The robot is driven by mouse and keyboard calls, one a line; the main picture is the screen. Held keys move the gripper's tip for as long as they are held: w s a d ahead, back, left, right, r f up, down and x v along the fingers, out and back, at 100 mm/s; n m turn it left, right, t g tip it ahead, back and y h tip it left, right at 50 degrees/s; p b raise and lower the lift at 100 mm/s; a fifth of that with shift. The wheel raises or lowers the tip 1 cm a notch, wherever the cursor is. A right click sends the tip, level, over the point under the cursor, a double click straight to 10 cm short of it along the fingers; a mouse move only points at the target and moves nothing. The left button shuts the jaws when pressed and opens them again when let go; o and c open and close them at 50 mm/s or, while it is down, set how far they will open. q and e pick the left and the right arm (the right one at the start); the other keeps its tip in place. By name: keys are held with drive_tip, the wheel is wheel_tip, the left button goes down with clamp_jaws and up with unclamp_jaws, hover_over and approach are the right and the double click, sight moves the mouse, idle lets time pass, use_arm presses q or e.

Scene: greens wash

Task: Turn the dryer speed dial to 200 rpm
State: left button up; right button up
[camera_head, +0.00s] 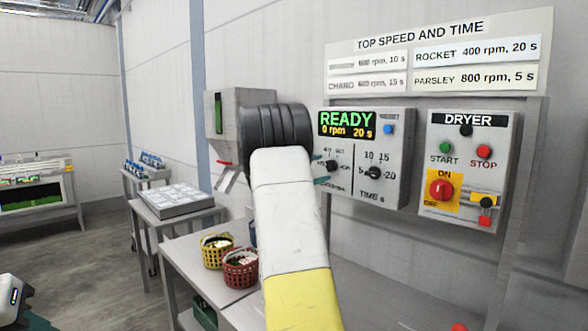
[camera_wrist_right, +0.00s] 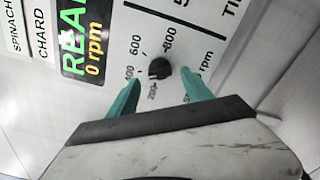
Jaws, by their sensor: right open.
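The speed dial (camera_head: 331,166) is a small black knob at the left of the grey dryer control box, below a display (camera_head: 347,124) reading READY, 0 rpm, 20 s. In the right wrist view the dial (camera_wrist_right: 159,68) sits among the marks 200, 400, 600 and 800; I cannot tell clearly where its pointer stands. My right gripper (camera_head: 320,169) is open. In the right wrist view its two teal fingers (camera_wrist_right: 160,77) stand on either side of the dial, with a gap to it on each side.
A time dial (camera_head: 374,173) is right of the speed dial. Further right is the DRYER panel (camera_head: 468,120) with START, STOP and a red switch (camera_head: 441,190). A grey dispenser (camera_head: 228,112) is on the left wall. Yellow and red baskets (camera_head: 241,270) stand on the table below.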

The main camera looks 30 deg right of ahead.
sight(330, 166)
drive_tip(key=shift+x, duration=1.25)
clamp_jaws()
drive_tip(key=shift+n, duration=0.3)
drive_tip(key=n, duration=1.1)
drive_tip(key=shift+n, duration=0.3)
